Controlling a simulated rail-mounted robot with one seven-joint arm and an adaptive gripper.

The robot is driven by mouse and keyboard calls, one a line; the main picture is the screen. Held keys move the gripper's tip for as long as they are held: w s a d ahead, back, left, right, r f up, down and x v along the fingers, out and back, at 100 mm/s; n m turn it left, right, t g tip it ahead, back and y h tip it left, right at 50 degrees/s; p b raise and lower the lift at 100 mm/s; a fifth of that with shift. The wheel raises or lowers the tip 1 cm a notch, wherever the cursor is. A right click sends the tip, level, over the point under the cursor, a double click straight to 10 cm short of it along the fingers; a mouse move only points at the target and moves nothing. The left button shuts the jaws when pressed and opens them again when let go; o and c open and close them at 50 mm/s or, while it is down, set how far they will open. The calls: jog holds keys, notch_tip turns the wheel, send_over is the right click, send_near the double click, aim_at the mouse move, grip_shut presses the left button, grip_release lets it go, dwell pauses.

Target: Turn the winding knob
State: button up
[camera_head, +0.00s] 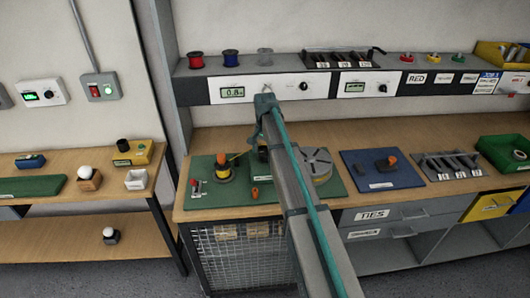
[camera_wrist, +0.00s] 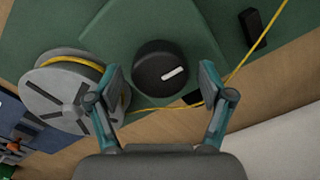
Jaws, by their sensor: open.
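The black winding knob (camera_wrist: 160,68) is round with a white mark and sits on a green housing (camera_wrist: 140,25) in the wrist view. The mark points to the right and slightly up. My gripper (camera_wrist: 162,82) is open, one finger on each side of the knob, with gaps visible on both sides. A grey slotted drum (camera_wrist: 58,95) wound with yellow wire (camera_wrist: 238,68) stands left of the knob. In the head view the drum (camera_head: 316,160) is on the right of a green board (camera_head: 208,206); my arm hides the knob.
A spool of yellow wire (camera_head: 223,170) stands on the board's left. A blue board (camera_head: 385,178) with a black and orange part lies to the right. A shelf with meters (camera_head: 232,92) runs behind my arm. A green bin (camera_head: 505,152) stands far right.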

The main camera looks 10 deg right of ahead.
aim_at(265, 151)
notch_tip(265, 151, up, 12)
dwell(0.6)
